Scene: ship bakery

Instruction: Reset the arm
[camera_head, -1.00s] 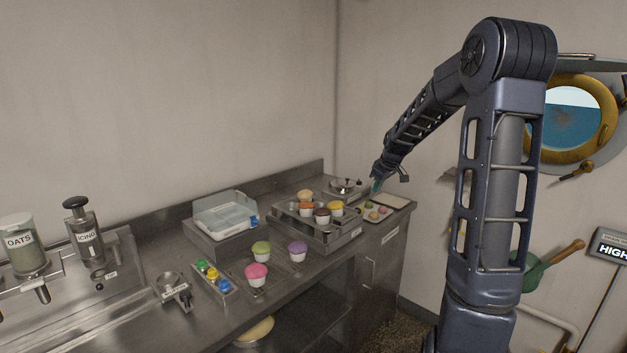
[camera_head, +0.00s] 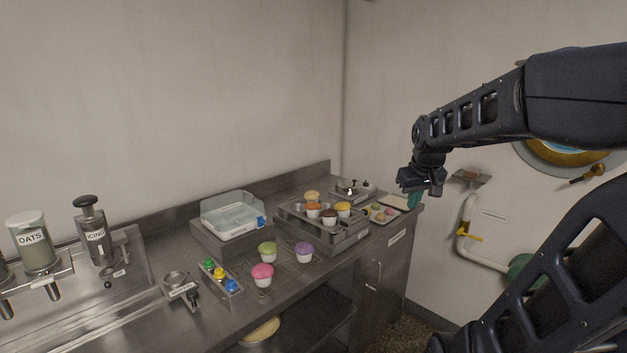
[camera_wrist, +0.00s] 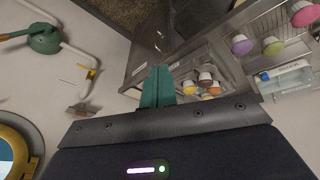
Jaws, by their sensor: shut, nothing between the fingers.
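My arm reaches in from the right in the head view and bends down at the wrist. Whether the fingertips touch anything is hard to tell from the head view.
A raised muffin tin (camera_head: 335,243) holds several cupcakes. Pink (camera_head: 262,274), green (camera_head: 268,251) and purple (camera_head: 304,251) cupcakes stand on a rack. A wall pipe (camera_head: 466,232) and porthole are at right.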

